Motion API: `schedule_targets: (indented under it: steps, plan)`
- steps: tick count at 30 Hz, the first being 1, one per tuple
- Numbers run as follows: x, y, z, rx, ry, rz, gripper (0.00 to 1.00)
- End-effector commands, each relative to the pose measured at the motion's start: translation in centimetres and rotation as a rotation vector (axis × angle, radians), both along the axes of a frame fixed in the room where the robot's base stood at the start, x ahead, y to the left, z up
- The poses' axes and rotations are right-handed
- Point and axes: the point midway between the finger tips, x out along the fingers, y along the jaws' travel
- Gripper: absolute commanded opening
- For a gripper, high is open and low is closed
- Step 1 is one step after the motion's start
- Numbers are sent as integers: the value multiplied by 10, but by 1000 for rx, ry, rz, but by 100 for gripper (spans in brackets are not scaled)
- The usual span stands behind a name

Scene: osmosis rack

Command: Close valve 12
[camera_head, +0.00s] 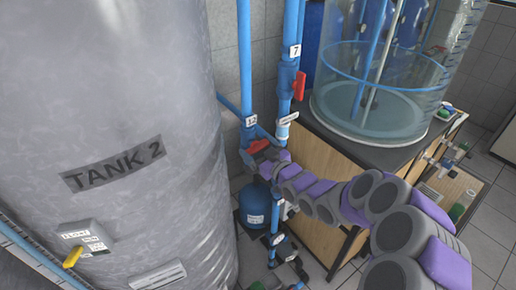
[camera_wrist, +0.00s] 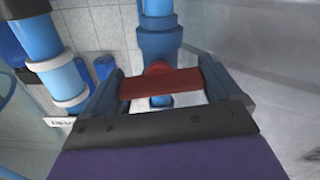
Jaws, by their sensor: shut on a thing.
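Valve 12, with its label "12" (camera_head: 251,121), sits on the left vertical blue pipe beside Tank 2. Its red handle (camera_head: 258,146) points out to the right, across the pipe. In the wrist view the red handle (camera_wrist: 160,84) lies crosswise between the two fingers of my gripper (camera_wrist: 160,76), in front of the blue valve body (camera_wrist: 158,42). In the head view my gripper (camera_head: 262,163) is at the handle, just below it. My gripper is shut on the handle. The fingertips are small and partly hidden in the head view.
Tank 2 (camera_head: 115,120) stands close on the left. Valve 7 (camera_head: 299,86), with a red handle along its pipe, is to the upper right. A clear cylinder tank (camera_head: 375,95) stands on a dark-topped wooden cabinet (camera_head: 330,165) at right. A blue vessel (camera_head: 252,205) is below.

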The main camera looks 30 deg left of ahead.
Motion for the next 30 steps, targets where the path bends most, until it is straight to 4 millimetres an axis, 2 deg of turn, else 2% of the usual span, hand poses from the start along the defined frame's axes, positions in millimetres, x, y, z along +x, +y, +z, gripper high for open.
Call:
schedule_targets:
  steps: [15, 26, 27, 30]
  plan:
    - [1, 0, 3, 61, 137, -1, 61]
    - [1, 0, 2, 70, 153, -1, 61]
    - [1, 0, 2, 69, 153, -2, 93]
    - [1, 0, 2, 69, 153, -2, 100]
